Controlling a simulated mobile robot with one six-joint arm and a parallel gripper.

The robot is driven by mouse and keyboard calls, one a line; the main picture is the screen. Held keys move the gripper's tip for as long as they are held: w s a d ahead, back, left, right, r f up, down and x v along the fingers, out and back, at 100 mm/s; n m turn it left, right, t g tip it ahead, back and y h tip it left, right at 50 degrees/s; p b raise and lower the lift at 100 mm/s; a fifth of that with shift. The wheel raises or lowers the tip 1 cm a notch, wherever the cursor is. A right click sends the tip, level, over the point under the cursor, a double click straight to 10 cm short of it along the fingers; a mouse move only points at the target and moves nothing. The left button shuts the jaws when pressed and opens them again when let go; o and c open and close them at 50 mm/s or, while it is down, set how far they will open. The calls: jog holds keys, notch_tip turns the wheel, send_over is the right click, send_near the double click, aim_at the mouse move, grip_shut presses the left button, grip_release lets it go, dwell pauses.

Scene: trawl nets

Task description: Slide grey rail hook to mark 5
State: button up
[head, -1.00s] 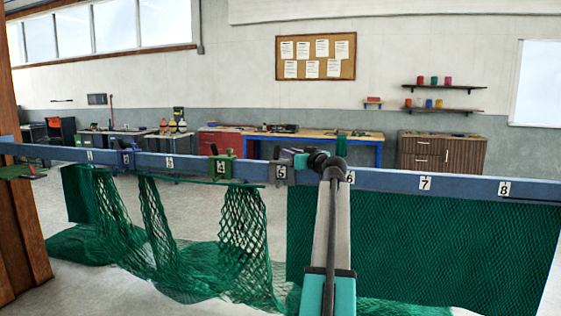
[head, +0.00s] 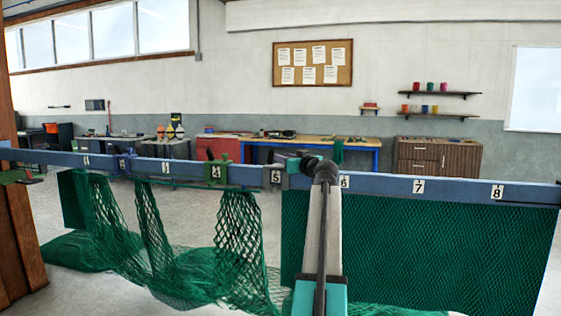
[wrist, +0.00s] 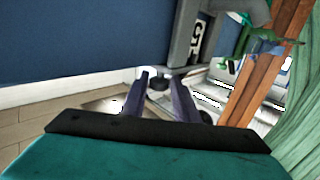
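The grey rail hook (head: 275,179) sits on the blue rail (head: 385,184) at mark 5. The number 5 plate shows inside its grey frame, also in the wrist view, where the hook (wrist: 182,45) is at the upper middle. My gripper (wrist: 160,88) is open in the wrist view, its two fingers apart. In the head view my gripper (head: 287,158) is behind the rail top near the hook and partly hidden by my arm.
A green hook (head: 216,171) is at mark 4 and a blue hook (head: 124,163) is farther left. Green netting (head: 240,235) hangs at the left, and a dense net panel (head: 430,250) hangs at the right. A wooden post (head: 22,220) stands at the far left.

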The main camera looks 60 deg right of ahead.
jog(key=shift+s+a, duration=0.1)
jog(key=shift+s, duration=0.05)
jog(key=b+v, duration=0.1)
jog(key=v, duration=1.2)
jog(key=shift+s, duration=0.2)
jog(key=shift+a, duration=0.15)
